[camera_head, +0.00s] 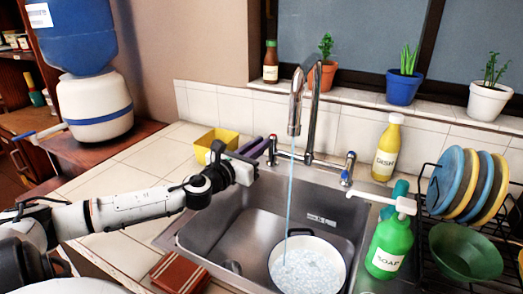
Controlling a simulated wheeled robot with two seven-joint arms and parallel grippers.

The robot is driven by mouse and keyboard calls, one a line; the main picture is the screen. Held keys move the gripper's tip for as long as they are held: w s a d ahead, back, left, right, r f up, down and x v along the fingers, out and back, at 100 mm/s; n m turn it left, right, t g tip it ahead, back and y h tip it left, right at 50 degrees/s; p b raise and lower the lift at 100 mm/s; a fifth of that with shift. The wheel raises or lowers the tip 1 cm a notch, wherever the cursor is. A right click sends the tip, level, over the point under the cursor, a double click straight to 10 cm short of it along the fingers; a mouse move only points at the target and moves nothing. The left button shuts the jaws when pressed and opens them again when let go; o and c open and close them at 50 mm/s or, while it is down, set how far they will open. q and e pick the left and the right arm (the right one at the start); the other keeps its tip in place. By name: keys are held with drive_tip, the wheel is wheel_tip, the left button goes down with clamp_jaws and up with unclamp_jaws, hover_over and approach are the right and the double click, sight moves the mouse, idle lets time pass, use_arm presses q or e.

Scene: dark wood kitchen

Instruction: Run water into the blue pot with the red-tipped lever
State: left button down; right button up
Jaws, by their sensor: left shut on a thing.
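The pot (341,258) stands in the metal sink under the tap (294,122). Its inside is pale, and little of its outside shows, so I cannot tell that it is blue. A thin blue stream of water (290,195) falls from the spout into it, and rippled water (306,272) lies inside. My left gripper (256,148) is at the tap's left lever (272,150) and is shut on it. The right lever (348,168) has a blue tip. My right gripper is out of view.
A green soap bottle (389,246) and a dish rack (431,205) with plates stand right of the sink. A yellow dish bottle (387,150) stands behind. A yellow container (208,142) sits behind my left arm. A brown block (178,272) lies at the sink's front left.

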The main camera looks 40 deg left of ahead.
use_arm(q)
drive_tip(key=shift+a, duration=0.15)
drive_tip(key=c, duration=1.8)
unclamp_jaws()
drive_tip(key=shift+s, duration=0.15)
drive_tip(key=s+d+p, duration=0.1)
drive_tip(key=s+d, duration=0.1)
drive_tip(key=s, duration=0.8)
